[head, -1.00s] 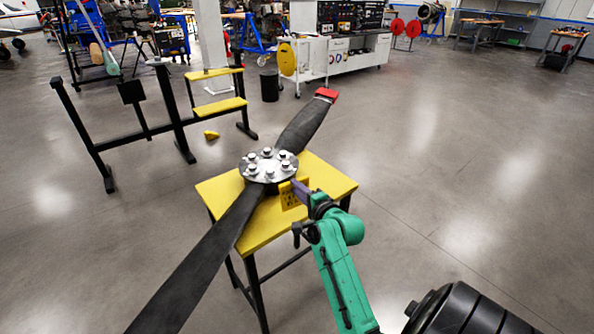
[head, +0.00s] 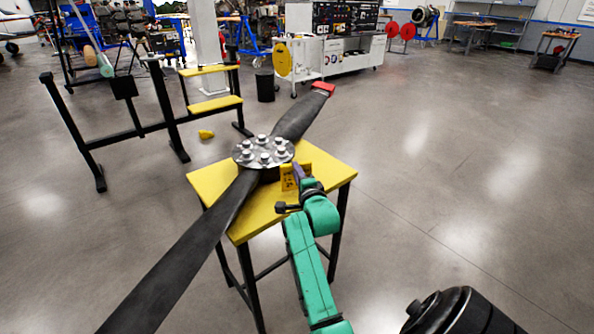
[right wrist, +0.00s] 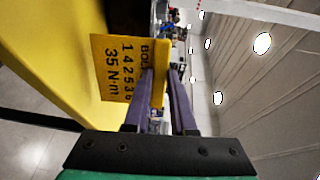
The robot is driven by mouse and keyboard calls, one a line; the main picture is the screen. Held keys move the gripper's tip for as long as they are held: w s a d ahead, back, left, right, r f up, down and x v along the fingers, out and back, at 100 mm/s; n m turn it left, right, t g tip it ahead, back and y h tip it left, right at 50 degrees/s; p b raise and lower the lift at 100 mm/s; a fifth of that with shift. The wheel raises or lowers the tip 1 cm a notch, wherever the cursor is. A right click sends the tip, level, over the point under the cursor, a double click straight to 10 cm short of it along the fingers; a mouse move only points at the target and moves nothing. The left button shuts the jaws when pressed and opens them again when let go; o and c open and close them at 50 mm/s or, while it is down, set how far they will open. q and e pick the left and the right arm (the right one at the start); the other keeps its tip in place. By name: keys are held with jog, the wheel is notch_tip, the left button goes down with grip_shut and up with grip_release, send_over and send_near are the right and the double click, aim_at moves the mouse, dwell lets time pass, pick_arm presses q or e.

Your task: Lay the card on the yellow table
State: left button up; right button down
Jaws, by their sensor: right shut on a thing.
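The card (head: 287,180) is small and yellow with dark print. In the right wrist view the card (right wrist: 115,75) shows "BOLT", a row of digits and "35 N·m". My right gripper (head: 298,173) is shut on one edge of it; its purple fingers (right wrist: 166,78) show in the right wrist view. The card is held upright or steeply tilted at the yellow table (head: 322,175), just right of the propeller hub. I cannot tell whether its lower edge touches the top. The table (right wrist: 50,45) also shows in the right wrist view. My left gripper is not in view.
A black propeller (head: 190,255) with a bolted silver hub (head: 264,152) lies diagonally across the table. The tabletop's right part is bare. A black stand with yellow shelves (head: 215,104) is behind left. Open floor lies to the right.

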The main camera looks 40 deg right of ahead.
jog(key=shift+f, duration=0.15)
jog(key=shift+f, duration=0.3)
jog(key=c, duration=0.5)
grip_release()
jog(key=shift+s, duration=0.1)
